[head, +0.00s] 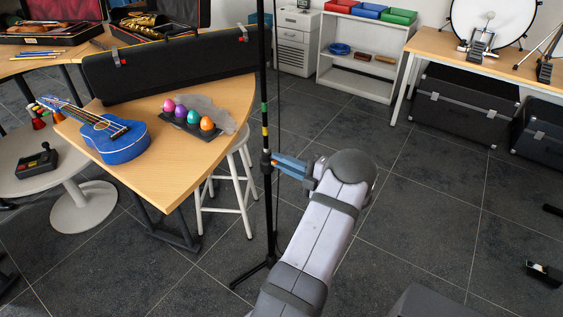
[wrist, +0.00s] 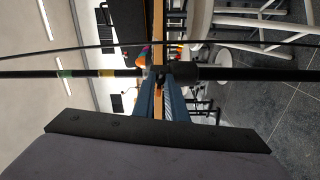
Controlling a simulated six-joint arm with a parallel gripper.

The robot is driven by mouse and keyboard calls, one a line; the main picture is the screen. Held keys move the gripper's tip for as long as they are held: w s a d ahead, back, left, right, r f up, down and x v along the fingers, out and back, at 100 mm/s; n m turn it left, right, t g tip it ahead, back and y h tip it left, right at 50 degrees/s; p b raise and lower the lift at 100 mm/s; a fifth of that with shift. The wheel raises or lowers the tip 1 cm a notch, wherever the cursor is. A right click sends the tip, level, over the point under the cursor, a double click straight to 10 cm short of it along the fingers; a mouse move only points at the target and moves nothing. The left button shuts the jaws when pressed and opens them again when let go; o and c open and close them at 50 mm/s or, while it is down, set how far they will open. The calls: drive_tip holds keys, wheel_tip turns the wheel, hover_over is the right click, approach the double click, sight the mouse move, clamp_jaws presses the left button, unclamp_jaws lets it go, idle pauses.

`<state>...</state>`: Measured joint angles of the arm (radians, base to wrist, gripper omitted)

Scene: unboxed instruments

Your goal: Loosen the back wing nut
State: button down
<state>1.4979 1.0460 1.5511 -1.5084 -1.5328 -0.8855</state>
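A black stand pole (head: 264,75) with green and yellow bands stands upright in the head view, and runs across the wrist view (wrist: 95,73). A dark collar (head: 266,160) sits on the pole below the bands. My gripper (head: 275,160) reaches the pole from the right at collar height. In the wrist view, its two blue fingers (wrist: 160,75) meet the pole with a narrow gap between them. A small dark part shows between the tips. I cannot tell whether it is the wing nut or whether the fingers press on it.
A wooden table (head: 180,185) with a blue ukulele (head: 122,142), several coloured egg shakers and a long black case (head: 165,68) stands left of the pole. A white stool (head: 237,190) is close behind it. A thin cable hangs beside the pole. The floor to the right is mostly clear.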

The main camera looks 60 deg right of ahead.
drive_tip(key=m, duration=0.5)
drive_tip(key=shift+p, duration=0.3)
drive_tip(key=c, duration=1.8)
unclamp_jaws()
drive_tip(key=shift+o, duration=0.2)
drive_tip(key=shift+s, duration=0.1)
drive_tip(key=s, duration=0.7)
drive_tip(key=shift+b, duration=0.35)
drive_tip(key=shift+s, duration=0.1)
